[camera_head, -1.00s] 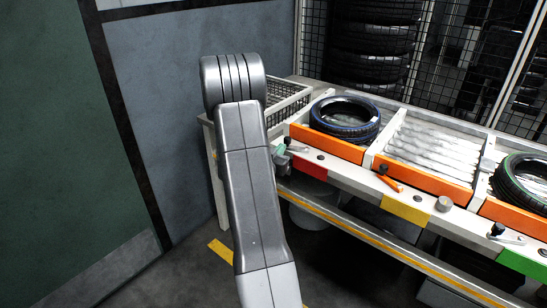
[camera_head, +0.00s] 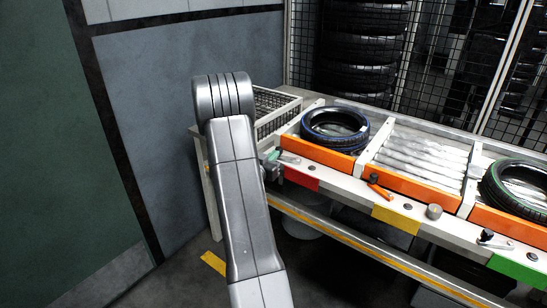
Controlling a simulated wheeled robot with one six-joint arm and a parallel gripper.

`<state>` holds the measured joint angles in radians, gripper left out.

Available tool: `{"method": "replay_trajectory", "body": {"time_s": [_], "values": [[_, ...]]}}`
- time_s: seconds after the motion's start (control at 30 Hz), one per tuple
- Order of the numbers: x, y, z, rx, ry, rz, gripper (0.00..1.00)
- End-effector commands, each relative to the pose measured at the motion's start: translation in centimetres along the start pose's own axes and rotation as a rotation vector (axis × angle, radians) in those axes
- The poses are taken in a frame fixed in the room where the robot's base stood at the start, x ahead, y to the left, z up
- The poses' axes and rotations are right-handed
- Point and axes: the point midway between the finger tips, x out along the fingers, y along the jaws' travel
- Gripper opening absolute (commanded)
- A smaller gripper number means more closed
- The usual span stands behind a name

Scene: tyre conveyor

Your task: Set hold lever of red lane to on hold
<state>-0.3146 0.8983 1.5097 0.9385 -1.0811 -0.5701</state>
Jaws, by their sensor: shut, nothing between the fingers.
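The red lane is marked by a red plate (camera_head: 301,178) on the conveyor's front rail. Its hold lever (camera_head: 290,159) shows as a short pale metal arm just above the plate, pointing right. The lever's left end is close to my gripper and partly hidden. My gripper (camera_head: 270,165) is shut, small in view and mostly behind my grey arm. Its visible tip, with a green part, is at the lever's left end. I cannot tell whether they touch.
The yellow lane's orange lever (camera_head: 380,187) and the green lane's pale lever (camera_head: 497,241) lie further right along the rail. A blue-marked tyre (camera_head: 334,141) sits in the left bay, a green-marked tyre (camera_head: 510,205) in the right. A wire basket (camera_head: 275,110) stands behind my arm.

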Motion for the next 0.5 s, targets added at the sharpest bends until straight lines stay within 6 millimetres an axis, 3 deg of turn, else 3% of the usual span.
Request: {"method": "replay_trajectory", "body": {"time_s": [0.5], "values": [[3.5, -1.7, -0.1, 0.0, 0.0, 0.382, 0.0]]}}
